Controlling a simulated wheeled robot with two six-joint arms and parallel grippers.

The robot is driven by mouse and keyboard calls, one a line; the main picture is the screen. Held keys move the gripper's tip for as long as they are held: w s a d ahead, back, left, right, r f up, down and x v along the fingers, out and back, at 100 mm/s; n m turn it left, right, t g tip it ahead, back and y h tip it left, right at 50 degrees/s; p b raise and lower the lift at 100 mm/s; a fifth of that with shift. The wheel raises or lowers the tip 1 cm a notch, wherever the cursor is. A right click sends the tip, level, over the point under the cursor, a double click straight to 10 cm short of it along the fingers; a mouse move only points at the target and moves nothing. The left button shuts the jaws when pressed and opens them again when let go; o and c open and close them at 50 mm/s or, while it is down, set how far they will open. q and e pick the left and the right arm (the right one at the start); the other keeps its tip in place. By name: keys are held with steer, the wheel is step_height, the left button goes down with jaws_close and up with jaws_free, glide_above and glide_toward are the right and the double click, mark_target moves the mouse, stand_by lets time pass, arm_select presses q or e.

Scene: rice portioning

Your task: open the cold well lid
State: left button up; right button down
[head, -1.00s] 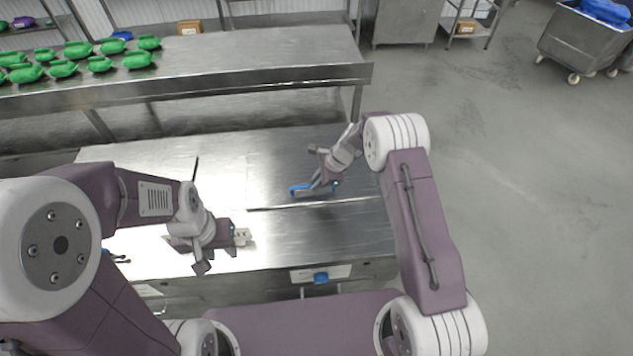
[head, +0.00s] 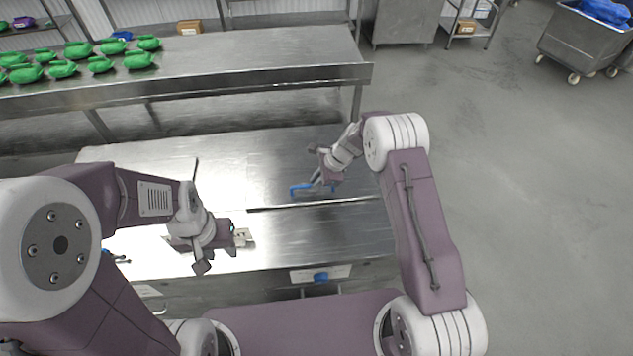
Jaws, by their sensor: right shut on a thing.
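The cold well lid (head: 280,165) is a flat steel panel on the right part of the near counter. Its blue handle (head: 299,189) lies near the panel's front edge. My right gripper (head: 318,187) is shut on the handle, partly hiding it. A dark narrow gap shows along the lid's front edge. My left gripper (head: 242,237) hangs low over the counter, left of the lid and apart from it. Its pale fingers are small, and I cannot tell whether they are open.
The near counter (head: 130,170) is largely bare, with a dark slot left of the lid. A blue-handled drawer front (head: 335,272) is below. The floor at the right is clear up to a grey cart (head: 580,42).

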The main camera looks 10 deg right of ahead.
steer(key=w+r+p, duration=0.5)
steer(key=w+r, duration=0.2)
steer(key=r, duration=0.5)
steer(key=shift+w+p, duration=0.3)
steer(key=shift+p, duration=0.05)
